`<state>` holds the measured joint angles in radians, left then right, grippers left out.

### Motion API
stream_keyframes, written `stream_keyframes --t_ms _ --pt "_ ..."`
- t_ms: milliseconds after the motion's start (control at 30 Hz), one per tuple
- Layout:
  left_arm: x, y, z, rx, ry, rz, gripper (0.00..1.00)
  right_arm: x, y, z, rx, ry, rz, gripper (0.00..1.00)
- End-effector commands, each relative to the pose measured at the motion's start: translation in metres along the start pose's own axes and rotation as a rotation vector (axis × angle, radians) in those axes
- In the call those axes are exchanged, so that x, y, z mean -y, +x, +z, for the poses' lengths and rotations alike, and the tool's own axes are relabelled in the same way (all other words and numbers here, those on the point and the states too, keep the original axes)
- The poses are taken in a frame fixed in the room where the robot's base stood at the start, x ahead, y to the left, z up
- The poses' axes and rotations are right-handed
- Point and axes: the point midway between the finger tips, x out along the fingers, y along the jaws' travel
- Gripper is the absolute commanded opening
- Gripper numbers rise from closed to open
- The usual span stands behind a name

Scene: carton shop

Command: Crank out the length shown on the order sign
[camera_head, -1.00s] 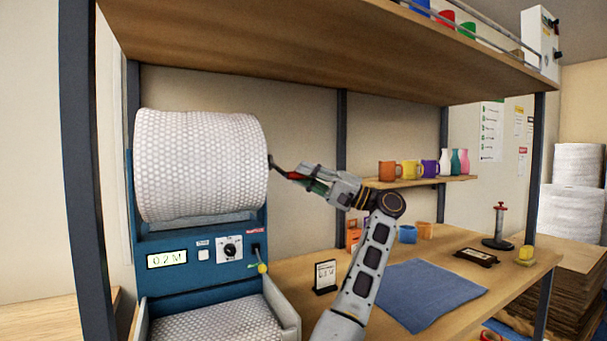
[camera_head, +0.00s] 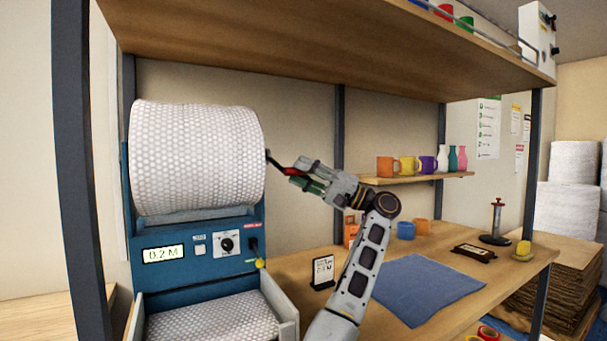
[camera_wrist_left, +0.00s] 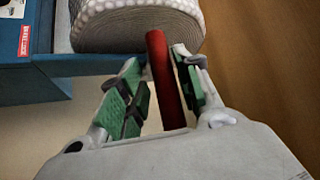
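The blue dispenser (camera_head: 190,272) holds a large white bubble-wrap roll (camera_head: 195,160). Its display (camera_head: 164,254) reads 0.2 M. A crank with a red handle (camera_head: 290,171) sticks out at the roll's right side. My left gripper (camera_head: 297,174) is at the handle with its fingers on either side. In the left wrist view the red handle (camera_wrist_left: 165,80) runs between the green finger pads, with a visible gap on the left pad's side, so the gripper looks open. The small order sign (camera_head: 323,271) stands on the table; its figure is too small to read surely. My right gripper is not in view.
Bubble wrap lies in the tray (camera_head: 287,318) below the machine. A blue cloth (camera_head: 425,290) covers part of the table. Mugs (camera_head: 407,166) and bottles stand on the small shelf (camera_head: 425,180). A wooden shelf (camera_head: 320,60) hangs above my arm.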

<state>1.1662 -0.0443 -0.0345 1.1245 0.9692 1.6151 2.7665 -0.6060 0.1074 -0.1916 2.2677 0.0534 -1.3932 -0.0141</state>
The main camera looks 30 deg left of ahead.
Motion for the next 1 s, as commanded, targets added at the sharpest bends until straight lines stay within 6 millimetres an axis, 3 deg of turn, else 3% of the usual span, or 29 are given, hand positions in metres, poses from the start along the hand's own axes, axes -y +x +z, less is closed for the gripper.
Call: stream_keyframes --t_ms 567,767,1000 --pt "0.001 -0.002 0.000 0.000 -0.001 0.000 0.41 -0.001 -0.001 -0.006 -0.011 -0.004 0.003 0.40" --pt "0.000 -0.016 -0.001 -0.002 0.000 0.000 0.41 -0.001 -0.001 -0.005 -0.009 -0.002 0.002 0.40" --pt "0.000 -0.047 -0.001 -0.003 0.000 0.000 0.41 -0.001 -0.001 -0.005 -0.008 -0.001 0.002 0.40"
